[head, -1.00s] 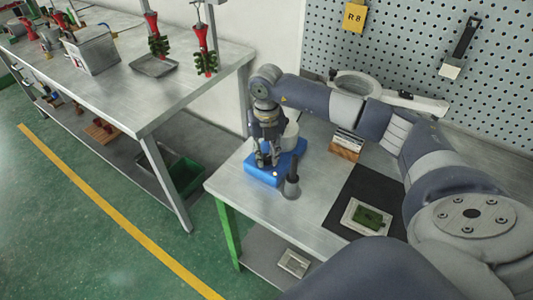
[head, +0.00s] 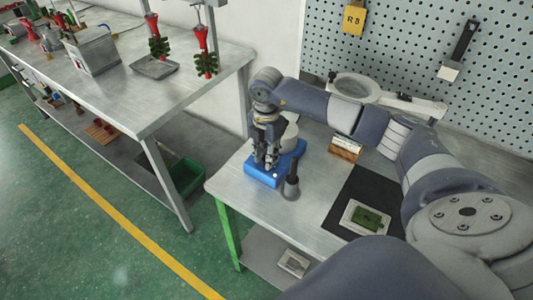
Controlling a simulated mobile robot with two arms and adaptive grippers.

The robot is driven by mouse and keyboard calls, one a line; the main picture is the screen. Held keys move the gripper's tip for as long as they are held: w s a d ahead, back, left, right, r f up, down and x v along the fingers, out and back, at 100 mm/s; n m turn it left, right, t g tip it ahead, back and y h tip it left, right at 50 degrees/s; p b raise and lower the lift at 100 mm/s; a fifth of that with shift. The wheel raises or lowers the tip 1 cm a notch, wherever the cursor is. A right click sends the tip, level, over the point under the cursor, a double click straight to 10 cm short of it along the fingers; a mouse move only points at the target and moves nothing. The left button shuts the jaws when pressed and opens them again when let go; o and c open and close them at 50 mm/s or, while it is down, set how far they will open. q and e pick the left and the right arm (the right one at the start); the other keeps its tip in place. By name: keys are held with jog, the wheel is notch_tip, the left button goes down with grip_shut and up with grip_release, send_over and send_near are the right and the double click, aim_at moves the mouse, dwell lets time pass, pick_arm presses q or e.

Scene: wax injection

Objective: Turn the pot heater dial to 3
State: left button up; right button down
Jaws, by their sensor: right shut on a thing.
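The pot heater (head: 292,158) is a blue box with a light grey pot (head: 290,131) on it, at the left end of the near table. My right gripper (head: 266,166) points down over the front left of the blue box. Its fingers are shut at the heater's dial. The dial itself is hidden by the fingers, so its setting cannot be read. My left gripper is not in view.
A dark upright tool in a holder (head: 291,188) stands close beside the heater's front. A black mat (head: 378,187) with a pale framed green piece (head: 367,218) lies to the right. A wooden block (head: 345,149) of cards sits behind. The left bench (head: 165,95) stands apart.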

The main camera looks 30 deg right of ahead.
jog(key=shift+m, duration=1.6)
jog(key=c, duration=1.3)
grip_release()
jog(key=shift+r, duration=0.1)
notch_tip(320, 180, up, 12)
jog(key=shift+f, duration=0.1)
